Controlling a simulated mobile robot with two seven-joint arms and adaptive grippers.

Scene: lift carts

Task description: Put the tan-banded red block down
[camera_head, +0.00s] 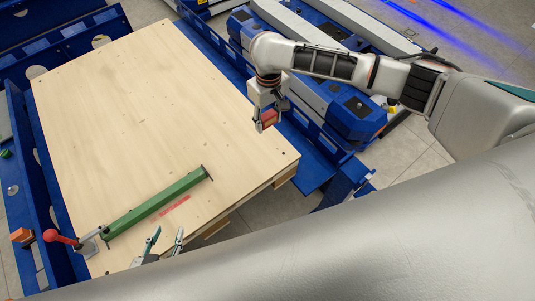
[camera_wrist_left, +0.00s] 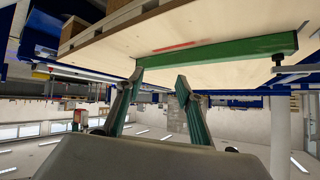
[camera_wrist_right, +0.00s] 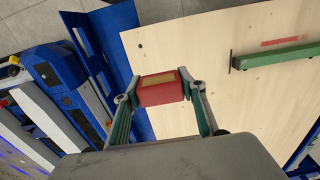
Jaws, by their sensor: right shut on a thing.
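The tan-banded red block (camera_head: 268,118) is held in my right gripper (camera_head: 266,120) near the right edge of the wooden board (camera_head: 140,110). In the right wrist view the block (camera_wrist_right: 160,97) shows its tan patch between both fingers of that gripper (camera_wrist_right: 161,92). I cannot tell whether the block touches the board. My left gripper (camera_head: 165,243) is open and empty at the board's near edge. In the left wrist view its fingertips (camera_wrist_left: 160,78) are apart, near the green bar. A red strip (camera_head: 175,206) is marked on the board beside the bar.
A green bar (camera_head: 155,203) lies on the board, with a red-knobbed lever clamp (camera_head: 52,236) at its left end. Blue cart framing (camera_head: 310,150) surrounds the board. An orange block (camera_head: 22,236) sits on the left frame. The board's middle is clear.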

